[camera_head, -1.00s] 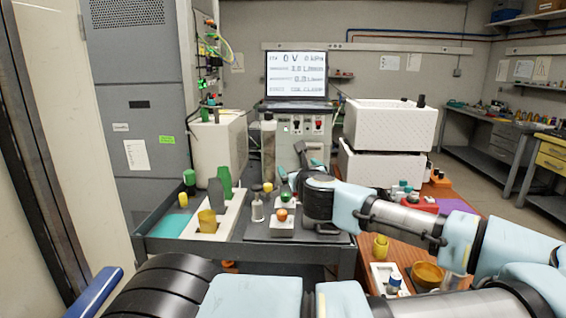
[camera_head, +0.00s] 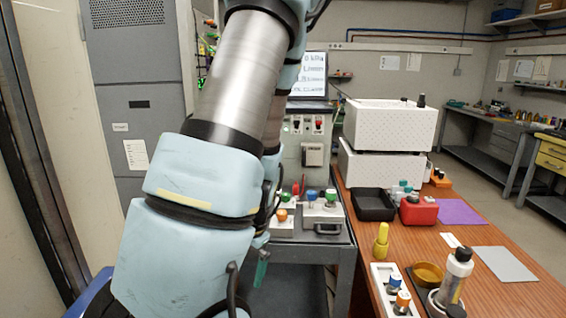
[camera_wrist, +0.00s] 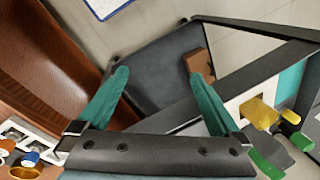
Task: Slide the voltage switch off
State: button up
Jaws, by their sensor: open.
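The grey control panel (camera_head: 292,150) stands behind the cart, below the screen (camera_head: 310,75). It carries small red and green controls (camera_head: 319,122) and a pale square box (camera_head: 313,154). I cannot tell which part is the voltage switch; my arm covers the panel's left side. My gripper (camera_wrist: 157,74) is open and empty in the wrist view, its two teal fingers spread over a dark grey surface. In the head view a teal finger of my gripper (camera_head: 262,268) shows low, in front of the cart, well below and apart from the panel.
White boxes (camera_head: 390,125) are stacked right of the panel. Small devices with coloured knobs (camera_head: 322,215) stand on the cart. The wooden table (camera_head: 400,240) at right holds a black tray (camera_head: 373,204), a red box (camera_head: 418,210) and bottles. A brown block (camera_wrist: 199,64) shows in the wrist view.

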notch_tip(320, 180, up, 11)
jog(key=s+d+n+h, duration=0.2)
jog(key=n, duration=0.3)
jog(key=shift+s+d+r+n, duration=0.15)
jog(key=shift+s+d+n, duration=0.1)
jog(key=shift+n, duration=0.15)
